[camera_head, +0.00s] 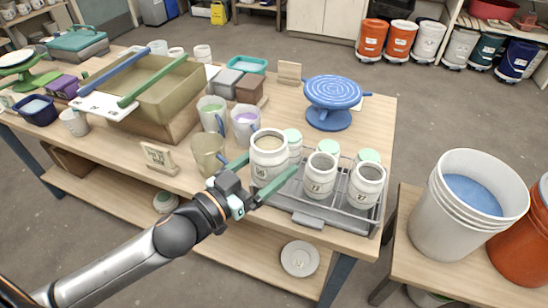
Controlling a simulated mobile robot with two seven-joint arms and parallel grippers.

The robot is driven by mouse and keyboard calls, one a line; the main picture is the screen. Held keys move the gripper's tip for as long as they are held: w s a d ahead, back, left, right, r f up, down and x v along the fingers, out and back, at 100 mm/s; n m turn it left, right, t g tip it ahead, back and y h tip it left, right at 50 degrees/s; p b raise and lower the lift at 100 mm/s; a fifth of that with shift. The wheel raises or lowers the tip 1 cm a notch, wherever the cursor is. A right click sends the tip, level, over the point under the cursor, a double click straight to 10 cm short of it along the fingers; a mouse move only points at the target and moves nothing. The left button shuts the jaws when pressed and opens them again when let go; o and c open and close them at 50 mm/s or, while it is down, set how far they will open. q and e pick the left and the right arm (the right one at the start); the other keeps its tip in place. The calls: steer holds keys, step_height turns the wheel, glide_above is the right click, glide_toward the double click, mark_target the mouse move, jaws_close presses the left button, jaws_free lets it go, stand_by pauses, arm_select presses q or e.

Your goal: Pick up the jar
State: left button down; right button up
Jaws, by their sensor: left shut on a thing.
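A large white jar (269,150) with beige contents and a dark number on its front stands at the left end of the wire rack (345,221). My left gripper (259,172) reaches in from the lower left. Its green fingers are shut on this jar, one on each side. The near finger hides the jar's lower part, so I cannot tell whether it touches the rack. Two other white numbered jars, one in the middle (321,175) and one at the right (366,185), stand in the rack's front. My right gripper is not in view.
Several jars with mint-green tops (293,138) stand behind. A blue turntable (332,95) stands behind the rack. A white bucket (455,215) stands on the right bench.

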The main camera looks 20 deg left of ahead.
mark_target(265, 171)
arm_select(q)
steer(key=shift+s+d+r, duration=0.1)
steer(key=shift+s+r, duration=0.25)
steer(key=shift+s, duration=0.35)
steer(key=shift+s+a+r, duration=0.1)
steer(key=shift+s+r, duration=0.2)
steer(key=shift+s, duration=0.35)
steer(key=shift+s+d+r, duration=0.1)
steer(key=shift+s+r, duration=0.25)
steer(key=shift+s, duration=0.35)
steer(key=shift+s+r, duration=0.1)
steer(key=shift+s, duration=0.05)
